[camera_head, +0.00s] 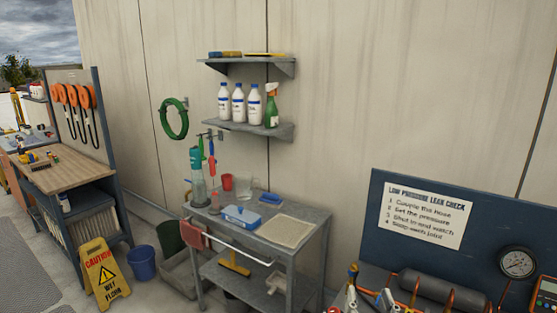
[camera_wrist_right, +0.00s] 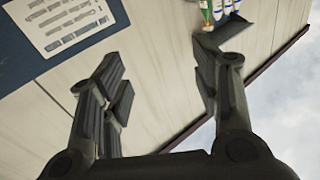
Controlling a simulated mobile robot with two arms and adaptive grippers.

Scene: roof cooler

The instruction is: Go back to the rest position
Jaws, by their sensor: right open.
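My right gripper (camera_wrist_right: 158,68) shows in the right wrist view. Its two dark fingers are spread wide apart, with nothing between them. Behind them are the pale wall, a corner of the blue board with the white notice, and grey sky. I cannot make out either gripper clearly in the head view. My left gripper is not in view.
A grey wash table (camera_head: 318,217) stands against the wall, under shelves (camera_head: 245,127) of bottles. The blue leak-check board (camera_head: 400,195) with a gauge (camera_head: 517,263) is at right. A yellow caution sign (camera_head: 104,273), a blue bucket (camera_head: 142,264) and a wooden-topped bench (camera_head: 75,170) are at left.

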